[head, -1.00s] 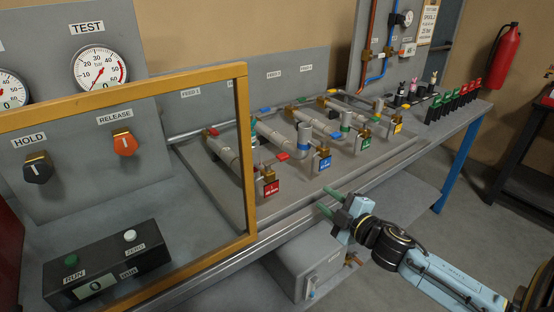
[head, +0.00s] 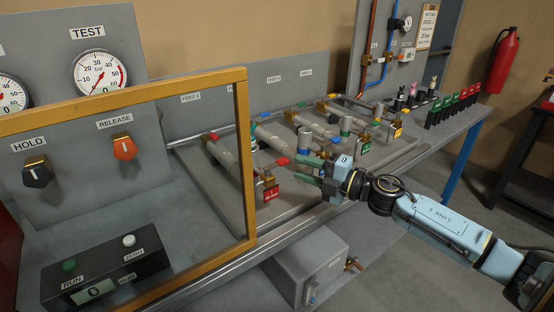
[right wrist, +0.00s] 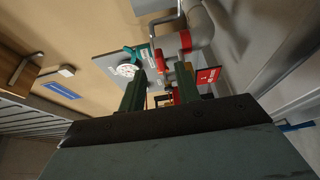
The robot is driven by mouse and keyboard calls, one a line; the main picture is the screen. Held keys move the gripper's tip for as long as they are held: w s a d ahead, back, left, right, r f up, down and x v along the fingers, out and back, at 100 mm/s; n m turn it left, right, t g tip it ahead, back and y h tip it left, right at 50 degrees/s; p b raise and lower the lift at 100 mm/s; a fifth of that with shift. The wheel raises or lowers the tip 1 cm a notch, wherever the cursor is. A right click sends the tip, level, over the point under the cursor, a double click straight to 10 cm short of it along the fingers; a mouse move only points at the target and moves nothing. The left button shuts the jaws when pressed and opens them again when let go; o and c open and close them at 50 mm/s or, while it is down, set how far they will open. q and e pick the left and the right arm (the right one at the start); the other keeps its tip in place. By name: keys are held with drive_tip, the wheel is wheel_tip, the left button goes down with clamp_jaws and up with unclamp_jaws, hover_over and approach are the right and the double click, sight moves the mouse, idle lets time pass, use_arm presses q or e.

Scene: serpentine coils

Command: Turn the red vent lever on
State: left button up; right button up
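A red lever (head: 282,161) sits on brass fittings at the front end of the nearest coil, above a red tag (head: 271,193). Nothing marks it clearly as the vent lever. My right gripper (head: 302,167) is just right of it, fingers pointing left, open and empty. The right wrist view shows the dark green fingers (right wrist: 162,90) apart, with small red and brass parts (right wrist: 160,60) beyond the gap. The red tag (right wrist: 208,76) shows there past the right finger. I see no clear contact with the lever. My left gripper is out of view.
A yellow-framed clear screen (head: 242,160) stands left of the coil. Neighbouring coils with a green tag (head: 364,148) and a yellow tag (head: 397,133) stand to the right. A grey box (head: 305,265) is below the bench's front edge.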

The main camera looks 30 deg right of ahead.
sight(287, 163)
drive_tip(key=x, duration=0.8)
drive_tip(key=shift+p, duration=0.3)
clamp_jaws()
